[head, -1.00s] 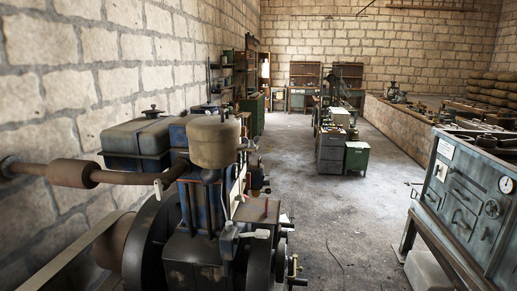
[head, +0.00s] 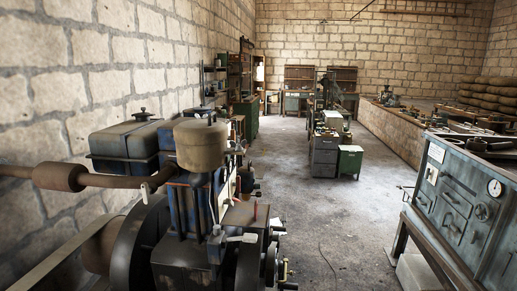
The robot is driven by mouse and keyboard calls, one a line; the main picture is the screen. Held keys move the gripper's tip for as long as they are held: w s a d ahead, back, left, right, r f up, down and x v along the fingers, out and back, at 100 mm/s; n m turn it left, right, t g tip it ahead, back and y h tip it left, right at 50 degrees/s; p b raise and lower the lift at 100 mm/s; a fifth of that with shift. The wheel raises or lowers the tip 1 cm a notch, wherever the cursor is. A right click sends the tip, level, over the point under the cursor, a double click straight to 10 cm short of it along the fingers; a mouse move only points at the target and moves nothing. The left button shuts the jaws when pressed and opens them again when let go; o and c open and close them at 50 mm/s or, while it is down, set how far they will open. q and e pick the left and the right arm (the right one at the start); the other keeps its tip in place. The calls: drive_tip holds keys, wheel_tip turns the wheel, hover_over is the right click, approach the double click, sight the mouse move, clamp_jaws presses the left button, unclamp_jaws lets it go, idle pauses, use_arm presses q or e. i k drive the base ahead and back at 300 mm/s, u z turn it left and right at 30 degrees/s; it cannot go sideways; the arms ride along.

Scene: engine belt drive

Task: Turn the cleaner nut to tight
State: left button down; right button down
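A round, weathered tan canister (head: 201,147), which looks like the air cleaner, stands on top of the blue and grey engine (head: 182,265) at the left. Neither of my grippers shows in the head view.
A grey panelled cabinet (head: 455,205) stands at the right. The concrete floor (head: 310,225) between is mostly clear.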

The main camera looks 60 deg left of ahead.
sight(237, 147)
drive_tip(key=i, duration=0.95)
drive_tip(key=u, duration=2.15)
